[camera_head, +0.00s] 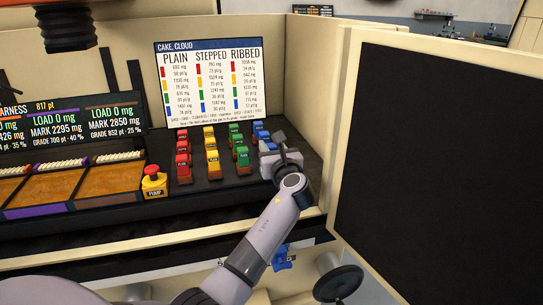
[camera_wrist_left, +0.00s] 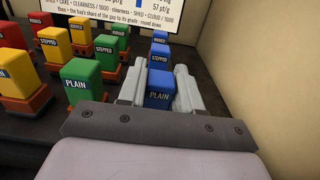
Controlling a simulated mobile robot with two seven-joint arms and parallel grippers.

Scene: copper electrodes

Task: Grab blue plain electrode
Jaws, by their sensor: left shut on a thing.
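The blue plain electrode (camera_wrist_left: 159,92), labelled PLAIN, sits between the two grey fingers of my left gripper (camera_wrist_left: 158,95) in the left wrist view. The fingers are shut on its sides. In the head view my left gripper (camera_head: 277,163) is at the right end of the dark shelf and mostly covers this electrode. Two more blue electrodes, stepped (camera_wrist_left: 159,53) and ribbed (camera_wrist_left: 160,37), stand in line behind it. I cannot tell whether the held electrode is lifted off the shelf. My right gripper is not in view.
The green plain electrode (camera_wrist_left: 82,84) stands close left of my gripper, with yellow (camera_head: 212,155) and red (camera_head: 183,160) rows further left. A cream wall (camera_wrist_left: 250,70) rises close on the right. A pump button (camera_head: 154,180) and orange trays (camera_head: 112,178) lie left.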

